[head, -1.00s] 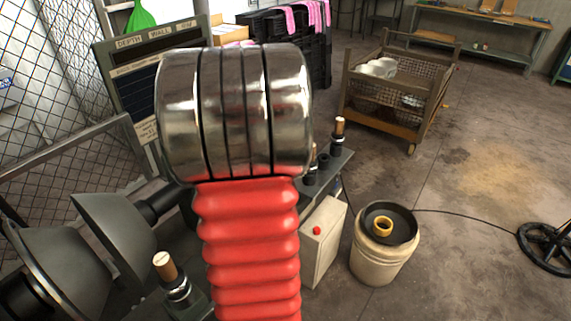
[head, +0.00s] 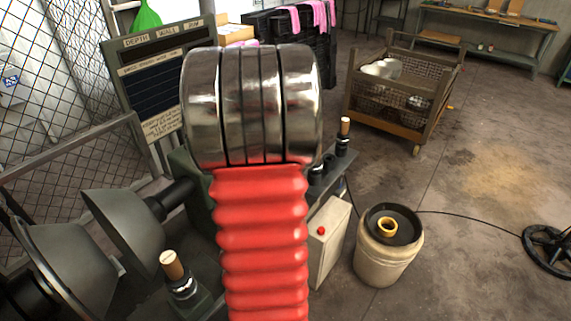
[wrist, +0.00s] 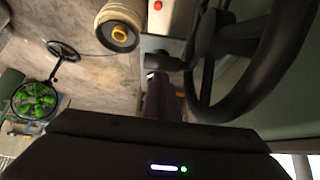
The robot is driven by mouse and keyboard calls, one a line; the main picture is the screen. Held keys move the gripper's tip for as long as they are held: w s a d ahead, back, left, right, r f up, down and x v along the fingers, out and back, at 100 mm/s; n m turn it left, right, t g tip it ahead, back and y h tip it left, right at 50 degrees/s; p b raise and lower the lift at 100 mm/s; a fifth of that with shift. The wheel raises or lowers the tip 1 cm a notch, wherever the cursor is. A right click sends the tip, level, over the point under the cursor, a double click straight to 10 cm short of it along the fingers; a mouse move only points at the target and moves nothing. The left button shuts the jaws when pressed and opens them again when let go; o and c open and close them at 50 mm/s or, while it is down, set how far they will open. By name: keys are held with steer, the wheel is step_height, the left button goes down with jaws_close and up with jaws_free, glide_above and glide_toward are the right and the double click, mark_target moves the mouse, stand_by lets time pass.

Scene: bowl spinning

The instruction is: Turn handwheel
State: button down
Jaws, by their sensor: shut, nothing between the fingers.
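In the wrist view a large black handwheel (wrist: 207,75) fills the upper right, close to the camera, with part of its rim cut off by the frame. A dark spoke or handle runs left from it. My gripper (wrist: 163,90) shows as a dark housing with a small light along the bottom and a narrow dark shape above it. It appears shut and empty, just left of the rim; contact cannot be told. In the head view my red ribbed arm with metal rings hides the large handwheel and the gripper.
A cream bucket (head: 386,262) with a dark lid stands beside a pale box (head: 327,245) with a red button. A black spoked wheel-shaped base (head: 545,250) lies far right. A rusty wheeled cart (head: 402,105) stands behind. A mesh fence is left. Floor between bucket and cart is clear.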

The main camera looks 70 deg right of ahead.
stand_by(0.4)
steer(key=shift+d+r, duration=0.2)
steer(key=shift+r, duration=0.4)
steer(key=r, duration=0.3)
steer(key=shift+d+r, duration=0.2)
steer(key=shift+d, duration=0.1)
steer(key=s+d+r+v, duration=0.1)
steer(key=v, duration=0.7)
steer(key=shift+w+r, duration=0.25)
steer(key=shift+r, duration=0.15)
steer(key=shift+a, duration=0.15)
